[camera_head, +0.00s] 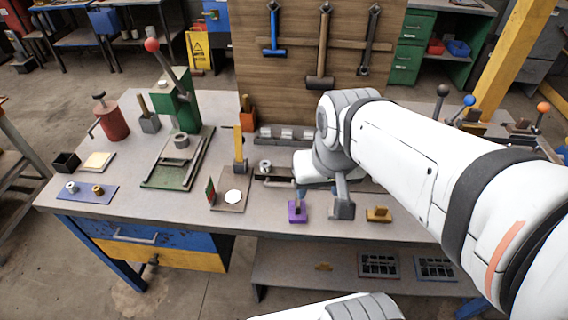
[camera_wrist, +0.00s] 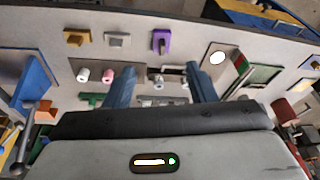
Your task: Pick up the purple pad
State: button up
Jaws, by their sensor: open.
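The purple pad (camera_head: 298,213) lies near the front edge of the workbench, with a small upright part on it. It also shows in the wrist view (camera_wrist: 161,41), ahead of and roughly between my fingertips. My gripper (camera_head: 321,190) is above the bench by the purple pad and a grey block (camera_head: 342,210). In the wrist view my gripper (camera_wrist: 162,76) has its two blue-grey fingers spread apart, with nothing held between them. In the head view my arm covers part of the bench behind the pad.
A yellow block (camera_head: 378,214) sits right of the grey block. A green press (camera_head: 175,105) stands farther left. The bench's front edge is close to the pad.

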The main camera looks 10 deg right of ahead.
aim_at(299, 201)
jog(key=o, duration=0.6)
jog(key=w+f+m+g+y+b, duration=0.1)
jog(key=w+f+m+y+b, duration=0.1)
jog(key=w+f+m, duration=0.5)
notch_tip(299, 201, down, 2)
jog(key=m+b, duration=0.1)
jog(key=m, duration=0.1)
jog(key=shift+w+d+m+g, duration=0.15)
jog(key=shift+d+m+g, duration=0.15)
jog(key=shift+g, duration=0.1)
jog(key=shift+o, duration=1)
jog(key=w+d+f+m+y+b, duration=0.2)
jog(key=w+f+m, duration=0.4)
jog(key=f+m, duration=0.3)
jog(key=shift+d+m, duration=0.15)
jog(key=shift+m, duration=0.15)
jog(key=shift+f+b, duration=0.3)
jog(key=shift+f, duration=0.15)
jog(key=shift+a+x, duration=0.25)
jog(key=shift+x, duration=1.6)
jog(key=shift+a+x, duration=0.25)
jog(key=shift+x, duration=1.6)
